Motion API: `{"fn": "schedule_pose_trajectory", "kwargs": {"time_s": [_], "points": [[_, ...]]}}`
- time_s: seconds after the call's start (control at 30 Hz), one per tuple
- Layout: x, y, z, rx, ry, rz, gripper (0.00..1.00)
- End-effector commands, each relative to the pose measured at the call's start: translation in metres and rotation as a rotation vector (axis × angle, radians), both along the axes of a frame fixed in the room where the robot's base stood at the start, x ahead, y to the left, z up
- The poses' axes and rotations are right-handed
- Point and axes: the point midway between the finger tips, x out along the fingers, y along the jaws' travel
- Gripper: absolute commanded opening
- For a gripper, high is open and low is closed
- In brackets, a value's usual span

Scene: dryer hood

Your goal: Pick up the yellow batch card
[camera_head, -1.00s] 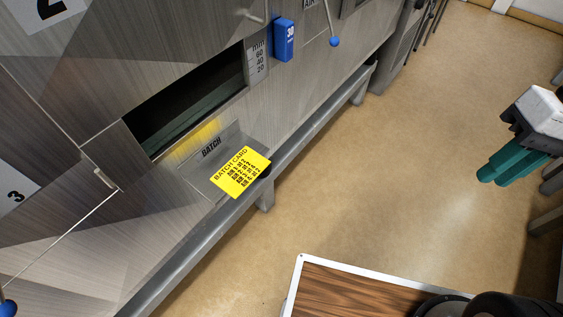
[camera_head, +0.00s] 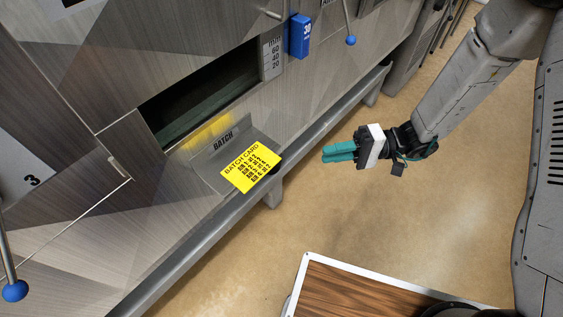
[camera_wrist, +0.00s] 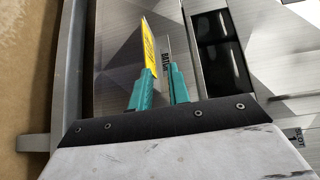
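The yellow batch card (camera_head: 250,168) lies on a small grey tilted holder marked BATCH (camera_head: 212,167) on the metal machine's front. Part of the card sticks out past the holder's front edge. In the wrist view the card (camera_wrist: 148,48) shows almost edge-on beyond the fingertips. My gripper (camera_head: 324,153) is to the right of the card in the head view, with its teal fingers pointing left toward it, clear of it. The wrist view shows a gap between the two fingers (camera_wrist: 161,73), with nothing held.
A dark slot (camera_head: 200,98) opens above the holder. A grey rail (camera_head: 310,148) runs along the machine's lower front. A blue block marked 30 (camera_head: 299,37) and blue-knobbed levers (camera_head: 350,40) sit on the machine. A wood-topped surface (camera_head: 350,290) with a pale rim is at the bottom.

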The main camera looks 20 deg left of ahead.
Motion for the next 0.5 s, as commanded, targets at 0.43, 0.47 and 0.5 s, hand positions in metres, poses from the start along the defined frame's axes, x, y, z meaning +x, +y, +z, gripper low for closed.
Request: {"fn": "schedule_pose_trajectory", "kwargs": {"time_s": [0.43,0.47,0.5], "points": [[-0.001,0.026,-0.048,0.068,0.004,-0.093,0.18],[-0.002,0.030,-0.048,0.067,0.004,-0.092,0.18],[-0.005,0.034,-0.047,0.067,0.004,-0.090,0.18]]}}
